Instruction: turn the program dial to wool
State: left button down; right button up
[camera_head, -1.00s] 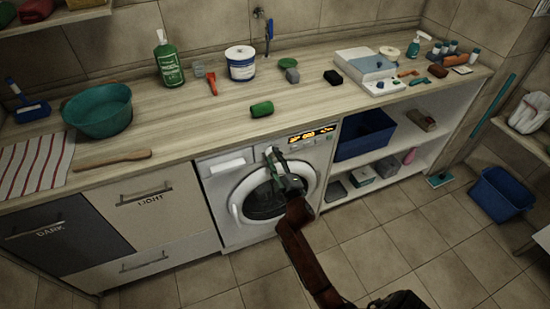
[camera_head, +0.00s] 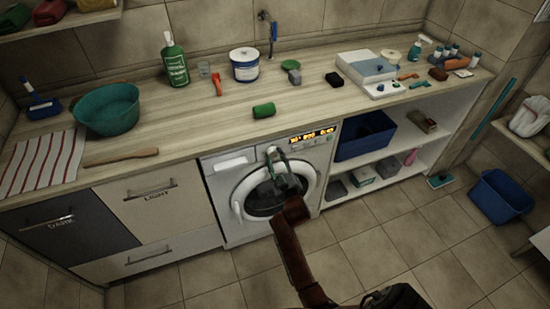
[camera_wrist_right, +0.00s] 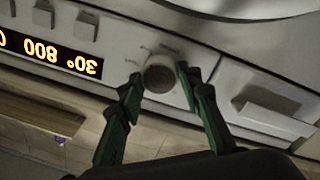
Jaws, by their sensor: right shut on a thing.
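The washing machine (camera_head: 232,190) stands under the counter with its round door shut. The program dial (camera_wrist_right: 161,75) is a round grey knob on the front panel in the right wrist view. In the head view my gripper hides it. My right gripper (camera_wrist_right: 158,88) has its green fingers on either side of the dial and is shut on it. It also shows in the head view (camera_head: 272,154). The lit display (camera_wrist_right: 45,52) beside the dial reads 30° and 800, upside down in the wrist view. The dial's program marks are too small to read. My left gripper is not in view.
A wooden paddle (camera_head: 120,157) lies near the counter's front edge at the left. Open shelves with a dark blue bin (camera_head: 362,143) stand right of the machine.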

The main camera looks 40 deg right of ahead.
jog(key=shift+f, duration=0.1)
jog(key=o, duration=1.2)
jog(key=shift+c, duration=0.2)
jog(key=v, duration=0.7)
jog(key=shift+s, duration=0.2)
jog(key=shift+a, duration=0.1)
